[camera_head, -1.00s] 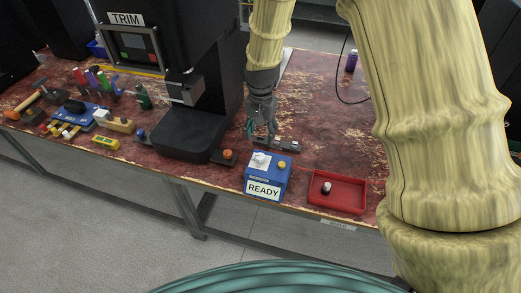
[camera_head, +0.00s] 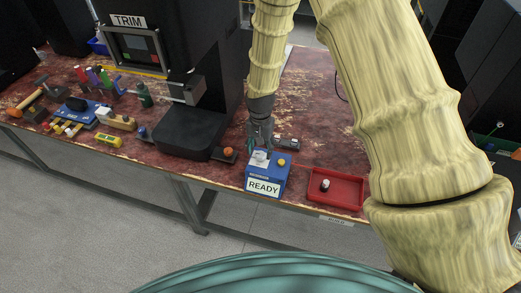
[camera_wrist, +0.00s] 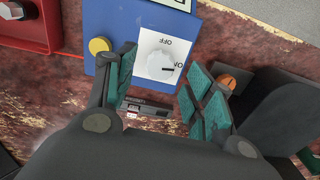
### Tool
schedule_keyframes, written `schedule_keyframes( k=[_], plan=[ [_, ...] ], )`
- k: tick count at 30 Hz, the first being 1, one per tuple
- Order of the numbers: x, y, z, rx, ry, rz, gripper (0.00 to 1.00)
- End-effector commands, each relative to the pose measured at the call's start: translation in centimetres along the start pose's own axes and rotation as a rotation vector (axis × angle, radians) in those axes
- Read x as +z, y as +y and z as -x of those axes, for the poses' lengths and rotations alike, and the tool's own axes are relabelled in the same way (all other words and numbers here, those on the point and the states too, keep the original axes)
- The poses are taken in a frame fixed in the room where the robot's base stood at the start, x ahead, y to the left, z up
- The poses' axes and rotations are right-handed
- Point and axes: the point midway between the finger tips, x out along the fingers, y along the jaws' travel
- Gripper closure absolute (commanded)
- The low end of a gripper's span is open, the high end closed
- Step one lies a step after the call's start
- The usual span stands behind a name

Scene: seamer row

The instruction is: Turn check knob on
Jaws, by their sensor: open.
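The check knob is a round white knob (camera_head: 262,157) on a white plate on top of the blue box (camera_head: 267,178), which carries a READY label. In the wrist view the knob (camera_wrist: 160,63) sits by the printed words OFF and ON; I cannot tell for certain which one it points at. My gripper (camera_head: 262,146) is directly above the box, pointing down. In the wrist view its teal-padded fingers (camera_wrist: 163,68) are spread to either side of the knob, open and holding nothing. Contact with the knob is not clear.
A yellow button (camera_wrist: 99,46) is beside the knob on the box. A red tray (camera_head: 337,201) with a small cylinder stands to the right. The black TRIM machine (camera_head: 185,132) and an orange-topped button (camera_head: 228,152) are to the left. Tools crowd the bench's left end.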

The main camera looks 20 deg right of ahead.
Motion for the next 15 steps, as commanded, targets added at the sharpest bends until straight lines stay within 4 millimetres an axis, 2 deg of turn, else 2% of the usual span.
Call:
schedule_keyframes(
  k=[6,15],
  plan=[
    [0.0,0.0,-1.7,0.0,0.0,0.0,0.47],
    [0.0,0.0,-2.4,0.0,0.0,0.0,0.47]
  ],
)
